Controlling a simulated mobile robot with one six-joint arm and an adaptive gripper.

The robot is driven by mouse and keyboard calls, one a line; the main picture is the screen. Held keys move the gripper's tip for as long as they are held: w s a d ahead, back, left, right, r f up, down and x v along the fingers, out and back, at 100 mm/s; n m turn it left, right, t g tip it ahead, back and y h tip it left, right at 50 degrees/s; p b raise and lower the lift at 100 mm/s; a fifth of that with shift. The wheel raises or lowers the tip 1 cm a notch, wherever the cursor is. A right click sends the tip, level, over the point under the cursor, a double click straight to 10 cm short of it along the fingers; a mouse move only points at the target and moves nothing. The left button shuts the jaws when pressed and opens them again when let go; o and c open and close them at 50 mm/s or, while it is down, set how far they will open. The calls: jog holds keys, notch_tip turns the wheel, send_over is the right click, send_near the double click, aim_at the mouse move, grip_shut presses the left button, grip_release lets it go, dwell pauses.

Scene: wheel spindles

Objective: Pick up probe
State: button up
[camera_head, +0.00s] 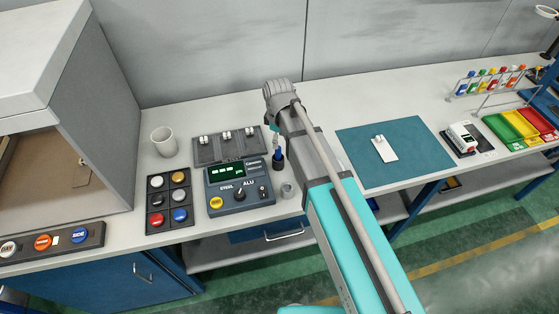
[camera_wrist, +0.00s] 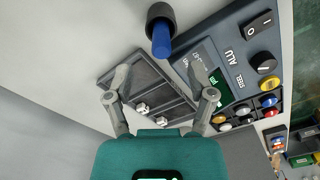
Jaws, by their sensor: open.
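The probe (camera_wrist: 161,38), which I take to be the blue-and-black cylinder, is at the top of the wrist view, beyond my fingertips. In the head view, the probe (camera_head: 278,158) stands beside the right edge of the grey meter (camera_head: 239,187), partly hidden by my arm. My gripper (camera_wrist: 165,86) is open and empty, its two fingers spread over the dark tray. The fingers do not surround the probe. In the head view the gripper is mostly hidden behind my wrist.
A dark tray (camera_head: 205,153) with small metal parts lies behind the meter. A button panel (camera_head: 168,199) and a white cup (camera_head: 164,142) stand to the left. A small grey cylinder (camera_head: 287,190) is near the bench's front edge. A teal mat (camera_head: 350,150) lies to the right.

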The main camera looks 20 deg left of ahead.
aim_at(278, 153)
jog(key=shift+f+b, duration=0.9)
jog(key=shift+f, duration=0.3)
jog(key=shift+f, duration=0.15)
notch_tip(278, 153, down, 5)
jog(key=b, duration=0.5)
jog(key=shift+a, duration=0.1)
grip_shut()
dwell(0.3)
